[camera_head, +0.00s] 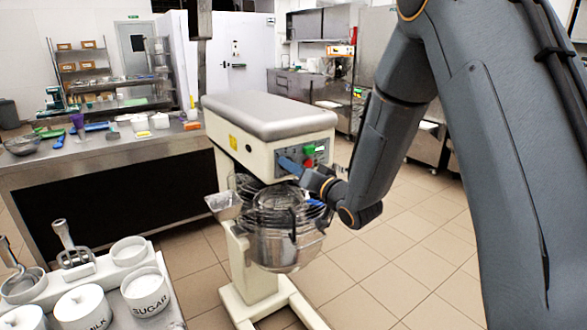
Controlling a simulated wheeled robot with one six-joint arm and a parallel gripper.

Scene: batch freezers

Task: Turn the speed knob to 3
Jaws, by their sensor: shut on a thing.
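The mixer (270,113) is a cream machine with a grey top, a steel bowl (278,250) and a wire guard.
A white cart at lower left holds a sugar jar (146,291) and other containers. A steel counter (100,152) with bowls and utensils stands behind at left. A small metal chute (224,205) sticks out from the bowl guard. Tiled floor is free at right of the mixer.

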